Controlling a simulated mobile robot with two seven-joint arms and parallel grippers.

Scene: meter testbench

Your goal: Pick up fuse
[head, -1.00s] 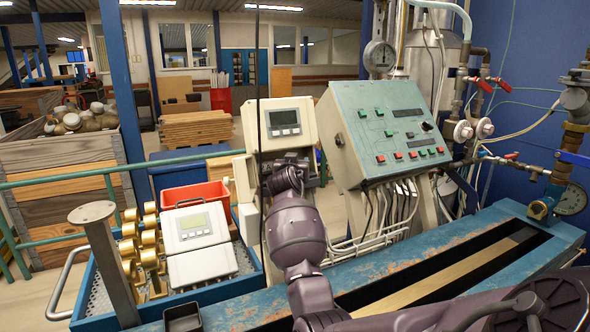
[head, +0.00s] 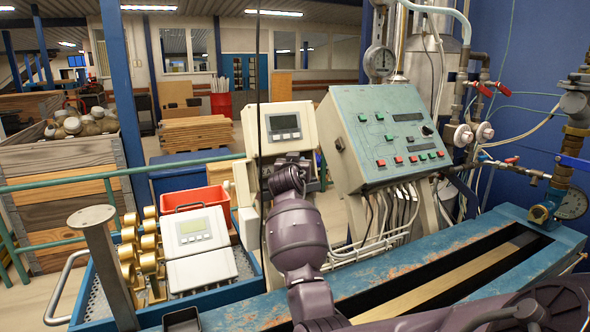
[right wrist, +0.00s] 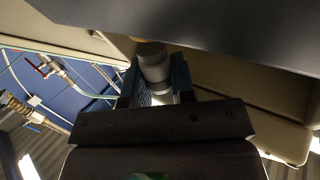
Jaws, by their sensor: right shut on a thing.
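The fuse (right wrist: 153,62) looks like a short grey cylinder in the right wrist view. My right gripper (right wrist: 154,80) is shut around it, one finger on each side. The fuse's upper end is close under a dark overhanging surface; I cannot tell if it touches anything there. In the head view my right arm reaches up to the lower part of the upright meter box (head: 284,127) with a small display. The wrist hides the right fingers and the fuse there. My left gripper is in neither view.
A green-grey control panel (head: 385,135) with red and green buttons stands right of the arm. A blue tray (head: 215,291) at left holds brass fittings (head: 130,250) and a white meter (head: 195,232). A red crate (head: 196,199) is behind. Pipes and valves line the right.

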